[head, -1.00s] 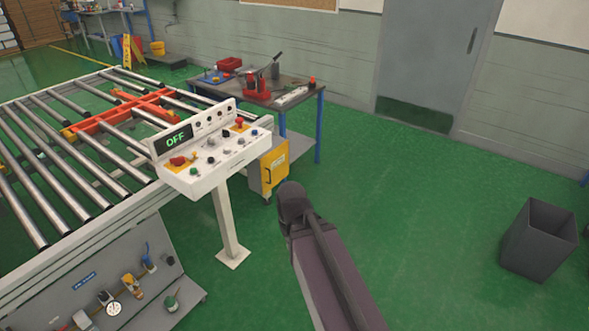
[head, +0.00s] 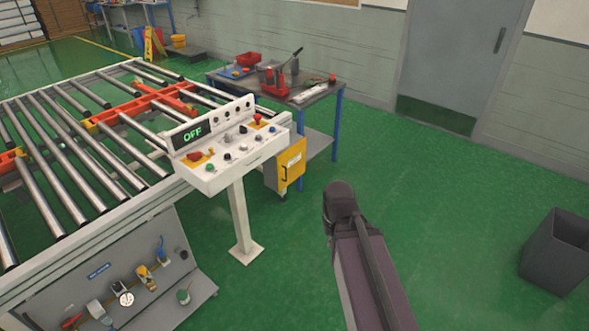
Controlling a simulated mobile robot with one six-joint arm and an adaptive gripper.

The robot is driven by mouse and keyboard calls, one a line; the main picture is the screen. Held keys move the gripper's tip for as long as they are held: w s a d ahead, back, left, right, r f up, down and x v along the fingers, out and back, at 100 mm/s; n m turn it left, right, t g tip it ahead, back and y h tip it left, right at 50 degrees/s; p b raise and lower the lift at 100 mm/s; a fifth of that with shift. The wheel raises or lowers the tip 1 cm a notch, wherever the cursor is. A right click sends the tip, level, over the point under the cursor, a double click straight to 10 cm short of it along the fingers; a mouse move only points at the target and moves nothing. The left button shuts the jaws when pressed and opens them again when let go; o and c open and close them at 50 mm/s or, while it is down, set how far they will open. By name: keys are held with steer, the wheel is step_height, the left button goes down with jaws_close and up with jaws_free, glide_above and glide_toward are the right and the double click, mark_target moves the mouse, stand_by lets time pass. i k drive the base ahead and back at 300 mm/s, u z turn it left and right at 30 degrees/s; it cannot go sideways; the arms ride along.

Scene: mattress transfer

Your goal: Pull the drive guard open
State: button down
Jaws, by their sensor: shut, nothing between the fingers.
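A yellow panel (head: 291,164) with a dark handle and a small pale label stands low at the end of the roller conveyor, behind the control console. It looks like the drive guard and appears closed; the console hides part of its left side. My arm (head: 357,250) rises from the bottom edge, right of the panel and apart from it in the picture. Only a dark upper joint and a long link show. My gripper is not in view.
The white control console (head: 232,150) reads OFF and stands on a post left of the panel. A workbench (head: 312,96) with tools is behind. The roller conveyor (head: 85,170) fills the left. A grey bin (head: 555,250) stands right; green floor between is clear.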

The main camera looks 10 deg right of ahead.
mark_target(290, 164)
steer(key=u, duration=0.05)
steer(key=i, duration=1)
steer(key=z, duration=0.1)
steer(key=k, duration=1.35)
steer(key=z, duration=0.3)
steer(key=i, duration=1.95)
steer(key=u, duration=0.4)
